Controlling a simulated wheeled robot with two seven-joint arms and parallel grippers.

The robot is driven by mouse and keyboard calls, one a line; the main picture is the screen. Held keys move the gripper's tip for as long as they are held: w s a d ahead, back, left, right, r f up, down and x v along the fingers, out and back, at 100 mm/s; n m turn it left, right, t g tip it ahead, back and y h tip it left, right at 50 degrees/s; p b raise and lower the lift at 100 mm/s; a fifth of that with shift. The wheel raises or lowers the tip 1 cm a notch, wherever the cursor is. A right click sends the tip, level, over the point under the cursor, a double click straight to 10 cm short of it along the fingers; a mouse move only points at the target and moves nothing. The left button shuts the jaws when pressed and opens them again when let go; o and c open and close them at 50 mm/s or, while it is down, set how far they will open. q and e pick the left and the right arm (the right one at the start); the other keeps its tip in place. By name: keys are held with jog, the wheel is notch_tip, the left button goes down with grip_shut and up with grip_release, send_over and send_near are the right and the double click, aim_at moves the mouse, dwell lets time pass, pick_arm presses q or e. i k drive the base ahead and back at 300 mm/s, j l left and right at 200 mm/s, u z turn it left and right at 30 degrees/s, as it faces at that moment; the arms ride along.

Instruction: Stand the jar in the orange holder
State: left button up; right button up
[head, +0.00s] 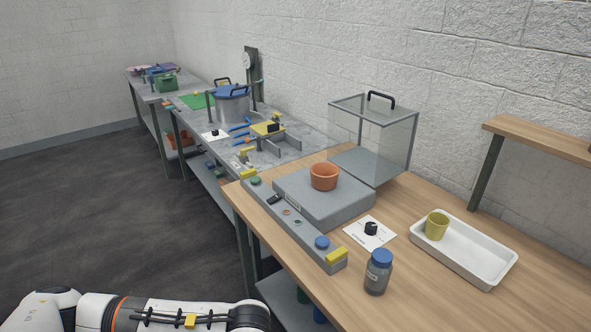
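The jar (378,274) is grey with a blue lid and a pale label. It stands upright on the wooden table near its front edge. The orange holder (324,178) is a round open cup. It sits on the grey platform (348,207) of a bench device, behind and to the left of the jar. The holder looks empty, though its bottom is hidden. My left arm crosses the lower left corner, well away from both, and its gripper is not visible. My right gripper is not in view.
A white tray (490,270) with a yellow cup (436,227) is right of the jar. A control strip (290,222) with buttons runs along the table's front. A clear case (390,140) stands behind the platform. A black knob (371,228) sits on a white card. Bare wood lies around the jar.

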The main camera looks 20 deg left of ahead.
aim_at(324, 182)
jog(key=i+j, duration=0.1)
jog(key=j, duration=0.35)
jog(key=i+j, duration=0.1)
jog(key=j, duration=0.35)
jog(key=i+j, duration=0.1)
jog(key=j, duration=0.35)
jog(key=i+j+z, duration=0.1)
jog(key=j, duration=0.35)
jog(key=i+j, duration=0.1)
jog(key=j, duration=0.35)
jog(key=i+j, duration=0.1)
jog(key=j, duration=0.35)
